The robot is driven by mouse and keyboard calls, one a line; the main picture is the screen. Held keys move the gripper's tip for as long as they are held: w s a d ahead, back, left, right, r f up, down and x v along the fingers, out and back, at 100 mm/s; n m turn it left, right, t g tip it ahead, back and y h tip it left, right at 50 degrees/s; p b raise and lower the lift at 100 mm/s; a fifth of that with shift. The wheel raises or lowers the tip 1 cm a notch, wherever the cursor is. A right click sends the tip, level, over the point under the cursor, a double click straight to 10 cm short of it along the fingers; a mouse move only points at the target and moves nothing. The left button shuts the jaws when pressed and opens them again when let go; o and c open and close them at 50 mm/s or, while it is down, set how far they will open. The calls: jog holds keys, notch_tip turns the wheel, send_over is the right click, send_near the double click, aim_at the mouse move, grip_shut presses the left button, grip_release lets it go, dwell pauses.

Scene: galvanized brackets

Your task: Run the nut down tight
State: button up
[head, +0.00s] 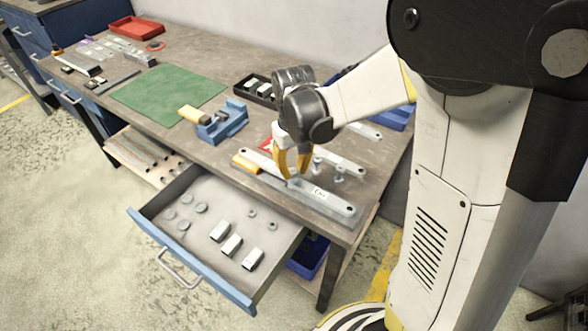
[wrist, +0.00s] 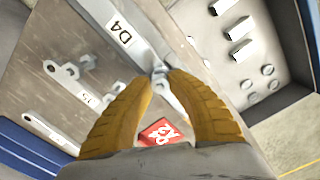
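My gripper (head: 291,176) points down over the front right of the bench. Its two yellow fingers also show in the wrist view (wrist: 163,75), closed in on a small grey metal nut (wrist: 160,71) at the edge of the bracket labelled D4 (wrist: 138,52). That long flat galvanized bracket (head: 337,203) lies along the bench's front edge, with a hole at its right end. The fingertips hide most of the nut, so its thread and seating cannot be seen. A second bracket (head: 347,165) with upright bolts (head: 339,174) lies behind.
An open drawer (head: 190,254) below the front edge holds discs and pale blocks. A blue vise (head: 222,122) stands left of my gripper, beside a green mat (head: 168,92). A black tray (head: 256,92) stands behind.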

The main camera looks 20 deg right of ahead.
jog(key=shift+o, duration=0.3)
jog(key=shift+w, duration=0.15)
jog(key=n, duration=1.2)
jog(key=shift+n, duration=0.3)
jog(key=n, duration=1.1)
